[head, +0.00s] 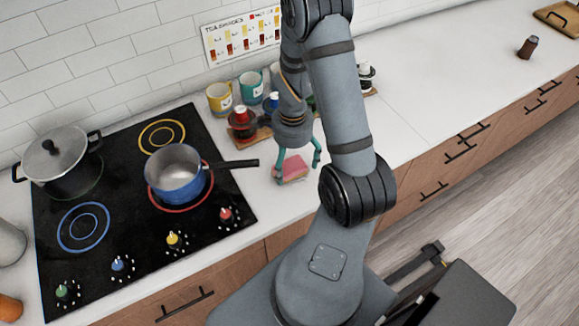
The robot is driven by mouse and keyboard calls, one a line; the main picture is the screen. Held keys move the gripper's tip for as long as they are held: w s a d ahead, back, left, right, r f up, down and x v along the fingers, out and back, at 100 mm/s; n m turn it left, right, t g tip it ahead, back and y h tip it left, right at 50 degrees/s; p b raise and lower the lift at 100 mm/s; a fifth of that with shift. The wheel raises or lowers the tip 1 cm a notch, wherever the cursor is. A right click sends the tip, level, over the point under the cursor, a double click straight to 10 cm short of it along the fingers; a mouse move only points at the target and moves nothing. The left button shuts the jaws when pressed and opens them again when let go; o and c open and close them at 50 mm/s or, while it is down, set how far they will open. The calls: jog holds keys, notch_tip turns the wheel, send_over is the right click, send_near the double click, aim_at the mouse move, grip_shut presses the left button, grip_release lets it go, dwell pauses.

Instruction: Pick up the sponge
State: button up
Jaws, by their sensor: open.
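The sponge (291,168) is a small pink block with a paler side, lying on the white counter to the right of the stove. My gripper (297,176) has teal fingers and points down over the sponge. Its fingers are open, one at the left side of the sponge and one at the right. I cannot tell whether either finger touches it. The arm hides part of the counter behind and to the right of the sponge.
A black stove (110,262) holds a blue saucepan (174,185), its dark handle (236,164) reaching toward the sponge, and a lidded pot (60,165). The counter farther right is mostly clear.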

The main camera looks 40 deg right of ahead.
aim_at(292, 168)
jog(key=shift+f, duration=1.5)
jog(key=shift+c, duration=0.6)
jog(key=c, duration=1)
jog(key=shift+w+r, duration=0.1)
jog(key=shift+r, duration=0.45)
jog(key=r, duration=0.1)
jog(key=r+b, duration=0.1)
jog(key=s+r, duration=0.1)
jog(key=shift+d+r, duration=0.25)
jog(key=shift+d, duration=0.1)
jog(key=s+d+r+b, duration=0.1)
jog(key=s+d+r, duration=0.4)
jog(key=s, duration=0.4)
jog(key=shift+s+r+b, duration=0.15)
jog(key=shift+r+b, duration=0.25)
jog(key=shift+r, duration=0.3)
